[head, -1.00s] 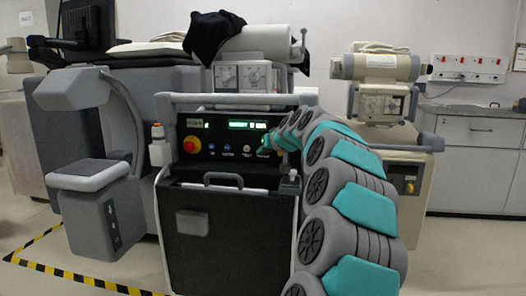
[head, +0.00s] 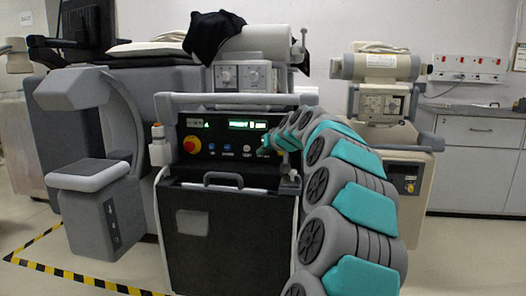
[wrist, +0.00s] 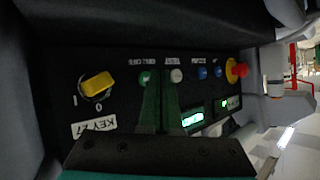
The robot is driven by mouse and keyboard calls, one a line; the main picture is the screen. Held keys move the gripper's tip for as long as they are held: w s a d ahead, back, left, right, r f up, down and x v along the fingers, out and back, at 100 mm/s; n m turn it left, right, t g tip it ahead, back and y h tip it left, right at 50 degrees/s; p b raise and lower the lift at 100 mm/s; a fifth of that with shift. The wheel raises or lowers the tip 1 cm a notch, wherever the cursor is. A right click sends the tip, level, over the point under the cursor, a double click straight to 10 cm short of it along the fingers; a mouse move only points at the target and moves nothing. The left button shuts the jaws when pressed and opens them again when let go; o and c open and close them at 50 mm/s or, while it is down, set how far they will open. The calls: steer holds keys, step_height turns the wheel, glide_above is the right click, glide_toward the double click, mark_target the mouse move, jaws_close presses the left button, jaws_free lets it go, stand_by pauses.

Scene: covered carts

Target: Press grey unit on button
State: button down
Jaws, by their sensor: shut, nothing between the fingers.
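The grey unit (head: 168,230) stands in the middle of the head view, with a black control panel (head: 219,138) near its top. In the wrist view the panel carries a green button (wrist: 148,77), a white button (wrist: 176,75), two blue buttons (wrist: 202,72), a red stop knob (wrist: 238,70) and a yellow rotary switch (wrist: 97,85). Their labels are too small to read surely. My gripper (wrist: 160,88) is shut and empty, its tips near the green and white buttons. I cannot tell whether it touches either. In the head view my gripper (head: 268,145) is at the panel's right end.
A grey handle rail (head: 235,98) runs above the panel, and a white bottle-like holder (head: 158,145) is at its left. A grey cart (head: 103,185) stands to the left, and a beige unit (head: 412,160) to the right. Striped tape marks the floor at left.

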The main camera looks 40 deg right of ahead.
steer(key=shift+w+d, duration=0.1)
stand_by(0.7)
steer(key=shift+w+d, duration=0.15)
steer(key=shift+d, duration=0.05)
steer(key=shift+w+d, duration=0.3)
steer(key=shift+d, duration=0.05)
stand_by(0.8)
steer(key=shift+s+a, duration=0.1)
steer(key=shift+a, duration=0.05)
stand_by(0.3)
steer(key=shift+s+a+f+b, duration=0.15)
steer(key=shift+s+a+b, duration=0.2)
steer(key=shift+a+b, duration=0.1)
steer(key=shift+s+a, duration=0.1)
